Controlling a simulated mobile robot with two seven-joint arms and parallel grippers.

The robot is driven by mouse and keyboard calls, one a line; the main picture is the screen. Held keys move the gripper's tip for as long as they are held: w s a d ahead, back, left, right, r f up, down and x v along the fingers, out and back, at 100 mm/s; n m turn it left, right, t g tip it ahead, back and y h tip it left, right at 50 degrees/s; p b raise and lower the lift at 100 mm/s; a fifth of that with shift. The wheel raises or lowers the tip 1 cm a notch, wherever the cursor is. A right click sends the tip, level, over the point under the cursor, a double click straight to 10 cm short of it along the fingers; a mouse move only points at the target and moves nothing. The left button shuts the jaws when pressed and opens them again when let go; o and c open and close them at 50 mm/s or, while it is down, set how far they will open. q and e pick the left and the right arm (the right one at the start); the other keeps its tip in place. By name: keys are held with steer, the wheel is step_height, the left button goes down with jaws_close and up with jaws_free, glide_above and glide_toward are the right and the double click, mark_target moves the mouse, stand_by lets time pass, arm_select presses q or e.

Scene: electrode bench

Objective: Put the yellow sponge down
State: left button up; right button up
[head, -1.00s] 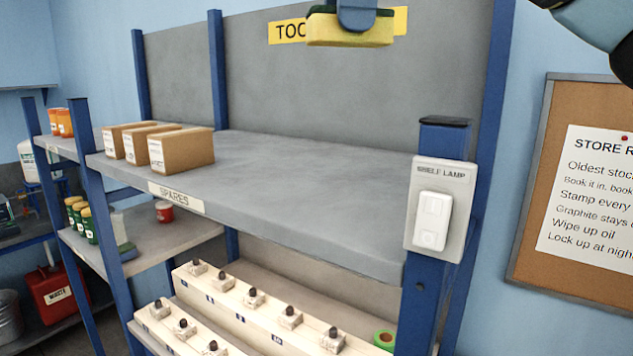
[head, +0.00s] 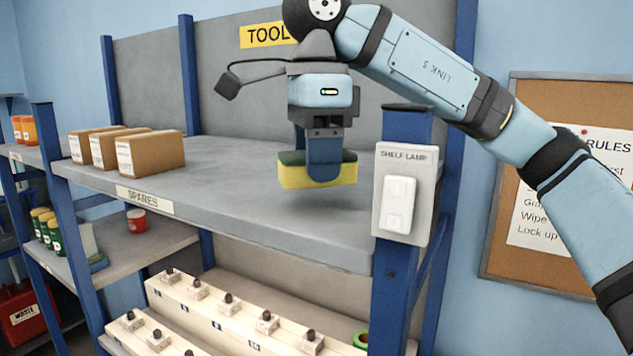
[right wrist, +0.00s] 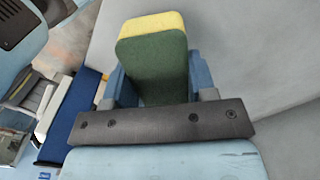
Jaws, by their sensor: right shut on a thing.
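The yellow sponge (head: 296,175) has a dark green top layer. My right gripper (head: 324,176) is shut on it and points down over the grey upper shelf (head: 240,195), near its right end. A faint shadow lies on the shelf below the sponge; it looks slightly above the surface, though I cannot tell the exact gap. In the right wrist view the sponge (right wrist: 152,62) sits between the two blue fingers (right wrist: 160,85), green side toward the camera. My left gripper is not in view.
Several cardboard boxes (head: 151,153) stand on the shelf's left part. A blue post (head: 402,285) with a shelf lamp switch (head: 398,205) rises close to the right of the sponge. The shelf between boxes and sponge is clear. Lower down are racks of electrodes (head: 230,315).

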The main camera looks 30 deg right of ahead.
step_height(320, 180, down, 3)
steer(key=shift+w+f, duration=0.15)
steer(key=o, duration=0.8)
steer(key=shift+f, duration=0.1)
step_height(320, 180, up, 12)
steer(key=shift+r+p, duration=0.15)
steer(key=shift+p, duration=0.2)
stand_by(0.3)
